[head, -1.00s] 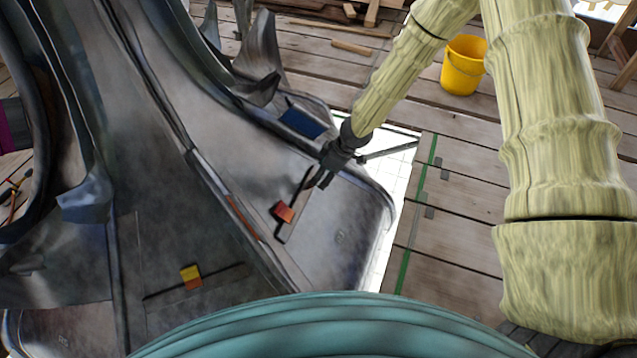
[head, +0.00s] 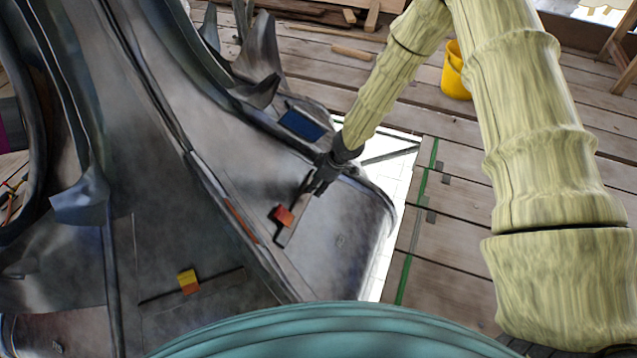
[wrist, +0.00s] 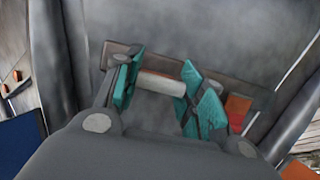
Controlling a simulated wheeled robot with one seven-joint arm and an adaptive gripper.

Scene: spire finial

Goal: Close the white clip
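A pale, whitish short bar (wrist: 163,83), which looks like the white clip, lies across a dark strip (wrist: 250,90) in the wrist view. My gripper (wrist: 162,92) has its teal fingertips apart, one at each end of this bar. I cannot tell whether they touch it. In the head view my gripper (head: 316,184) is low over the upper end of the dark strip on the grey metal panel. The clip is hidden there by the gripper.
An orange-red tag (head: 284,216) sits on the strip just below my gripper, and shows in the wrist view (wrist: 238,110). A yellow-and-red tag (head: 188,281) lies lower left. A blue patch (head: 302,124) is above. A yellow bucket (head: 455,75) stands on the plank floor.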

